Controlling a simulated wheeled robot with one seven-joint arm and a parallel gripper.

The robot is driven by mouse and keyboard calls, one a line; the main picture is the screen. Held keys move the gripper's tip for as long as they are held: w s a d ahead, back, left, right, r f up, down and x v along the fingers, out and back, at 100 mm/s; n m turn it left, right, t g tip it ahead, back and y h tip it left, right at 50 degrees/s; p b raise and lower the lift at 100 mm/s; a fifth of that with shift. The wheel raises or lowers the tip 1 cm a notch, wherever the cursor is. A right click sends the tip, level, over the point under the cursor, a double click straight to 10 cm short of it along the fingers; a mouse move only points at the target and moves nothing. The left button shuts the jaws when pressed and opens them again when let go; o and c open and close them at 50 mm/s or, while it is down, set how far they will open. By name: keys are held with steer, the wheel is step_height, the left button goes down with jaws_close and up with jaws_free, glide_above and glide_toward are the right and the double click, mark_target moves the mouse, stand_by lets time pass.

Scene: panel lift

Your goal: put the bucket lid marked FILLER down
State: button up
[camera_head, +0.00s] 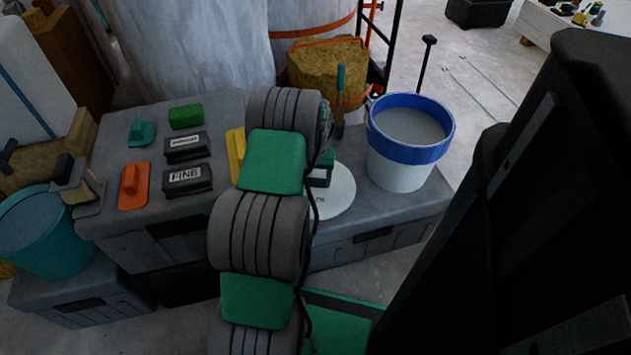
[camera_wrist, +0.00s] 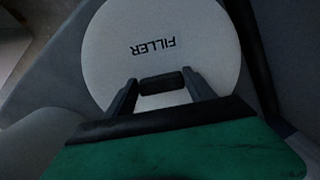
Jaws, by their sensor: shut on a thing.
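The white round bucket lid marked FILLER (camera_wrist: 160,25) fills the top middle of the wrist view, its lettering upside down there. My gripper (camera_wrist: 162,84) is shut on the lid's dark bar handle. In the head view the lid (camera_head: 337,193) shows over the grey case top, left of and in front of the bucket. My arm hides its left part. It looks level and close to the case top; I cannot tell whether it touches. The white bucket with a blue rim (camera_head: 400,174) stands open, with grey filler inside.
The grey case (camera_head: 425,203) carries the bucket. On the taller grey case (camera_head: 125,225) to the left are an orange float (camera_head: 133,186), a FINE block (camera_head: 187,179) and a green block (camera_head: 186,116). A teal bucket (camera_head: 48,235) stands far left. A dark panel (camera_head: 540,200) fills the right.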

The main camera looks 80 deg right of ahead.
mark_target(316, 182)
steer(key=shift+f, duration=0.15)
steer(key=o, duration=1.5)
step_height(316, 182, up, 12)
steer(key=p, duration=0.4)
steer(key=shift+r, duration=0.2)
steer(key=shift+s, duration=0.1)
